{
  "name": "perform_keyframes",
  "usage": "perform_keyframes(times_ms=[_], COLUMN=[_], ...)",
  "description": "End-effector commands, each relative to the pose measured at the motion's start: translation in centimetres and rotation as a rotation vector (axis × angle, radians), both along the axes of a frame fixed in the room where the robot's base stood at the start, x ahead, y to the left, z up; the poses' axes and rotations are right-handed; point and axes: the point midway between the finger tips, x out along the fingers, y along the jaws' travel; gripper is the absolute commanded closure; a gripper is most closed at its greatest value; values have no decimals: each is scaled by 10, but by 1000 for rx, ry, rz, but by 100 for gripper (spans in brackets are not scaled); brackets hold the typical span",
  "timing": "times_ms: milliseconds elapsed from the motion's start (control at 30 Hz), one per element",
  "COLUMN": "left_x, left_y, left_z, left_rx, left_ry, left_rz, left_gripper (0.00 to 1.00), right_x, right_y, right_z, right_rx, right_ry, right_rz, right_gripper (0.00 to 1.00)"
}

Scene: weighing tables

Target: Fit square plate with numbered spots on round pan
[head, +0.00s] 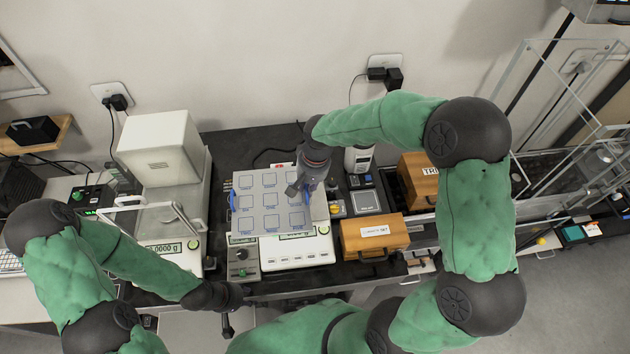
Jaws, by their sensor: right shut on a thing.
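The square plate (262,218), light grey with rows of outlined square spots, is over the white balance (297,258) in the middle of the bench. Blue pieces show at its left and right edges. My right gripper (303,186) is shut on the plate near its right edge. The round pan is hidden, presumably beneath the plate, and I cannot tell whether the plate touches it. My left gripper (228,318) is low at the bench's front edge, apart from the plate; its fingers are too small and dark to read.
An enclosed balance (166,236) with a white box (158,146) behind it stands at left. A small grey device (242,256) adjoins the middle balance. Wooden boxes (374,234) (420,182) and a dark-screened device (365,201) crowd the right.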

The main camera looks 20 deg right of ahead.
Motion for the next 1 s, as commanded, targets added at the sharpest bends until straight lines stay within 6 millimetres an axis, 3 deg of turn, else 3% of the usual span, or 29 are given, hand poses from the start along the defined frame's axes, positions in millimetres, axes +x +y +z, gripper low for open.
perform_keyframes(times_ms=[267, 500, 867, 1000], left_x=[0, 0, 1, 1], left_y=[0, 0, 0, 0], left_z=[1, -1, -1, -1], left_rx=[0, 0, 0, 0], left_ry=[-1, -1, -1, -1], left_rz=[0, 0, 0, 0], left_gripper=[60, 60, 60, 60], right_x=[36, 54, 64, 66], right_y=[-42, -62, -74, -77], right_z=[-23, -58, -76, -92], right_rx=[1, 0, 0, 1], right_ry=[-4, -2, -4, -1], right_rz=[-7, -4, -3, 0], right_gripper=[100, 100, 100, 100])
